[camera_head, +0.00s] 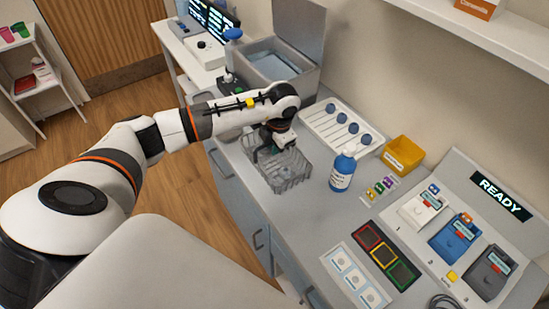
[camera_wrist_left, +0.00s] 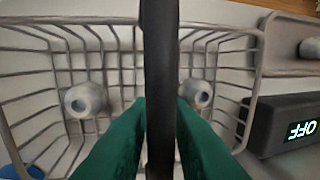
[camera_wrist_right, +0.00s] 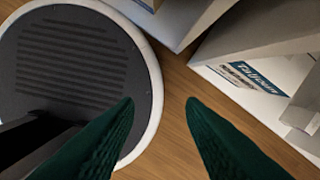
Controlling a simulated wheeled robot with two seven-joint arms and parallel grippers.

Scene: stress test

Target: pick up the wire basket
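The grey wire basket (camera_head: 287,178) is at the counter's front left edge in the head view, upright. I cannot tell whether it touches the counter. It fills much of the left wrist view (camera_wrist_left: 60,55), with two pale cylinders (camera_wrist_left: 85,100) seen in and through its mesh. My left gripper (camera_head: 270,150) is over the basket. Its green fingers (camera_wrist_left: 160,105) close in on both sides of a dark bar (camera_wrist_left: 160,60), which looks like the basket's handle and hides part of the fingertips. My right gripper (camera_wrist_right: 160,103) is open and empty, outside the head view.
A blue bottle (camera_head: 343,170) stands right of the basket. Behind are a white rack (camera_head: 320,112) and a grey open-lidded box (camera_head: 285,85). A yellow bin (camera_head: 403,155) and coloured trays (camera_head: 381,252) lie farther right. White cabinets (camera_wrist_right: 255,40) are near the right gripper.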

